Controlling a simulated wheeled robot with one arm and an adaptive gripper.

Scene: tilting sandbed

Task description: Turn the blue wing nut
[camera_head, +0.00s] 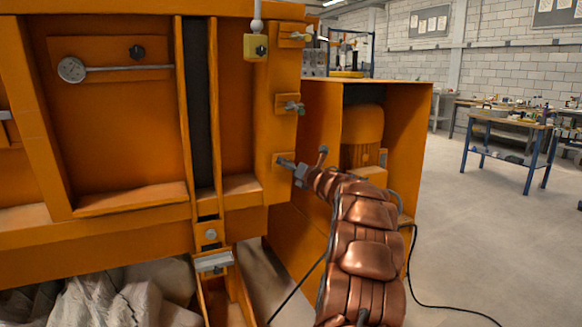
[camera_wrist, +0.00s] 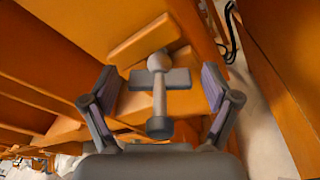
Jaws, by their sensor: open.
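A wing nut (camera_wrist: 176,79) sits on an orange block in the wrist view, with two flat wings and a stem ending in a round knob. It looks grey rather than clearly blue. My gripper (camera_wrist: 161,95) is open, with one finger on each side of the wing nut and a visible gap to each wing. In the head view my gripper (camera_head: 301,174) is at the lowest wing nut (camera_head: 284,162) on the orange machine's right post, and partly covers it. Two more grey wing nuts, an upper one (camera_head: 296,36) and a middle one (camera_head: 292,106), are above it.
The orange machine frame (camera_head: 120,195) fills the left. An orange housing with a motor (camera_head: 362,135) stands just right of the post, close to my arm. A black cable (camera_head: 440,305) lies on the floor. The floor (camera_head: 480,240) at right is open, with a blue-legged table (camera_head: 508,130) behind.

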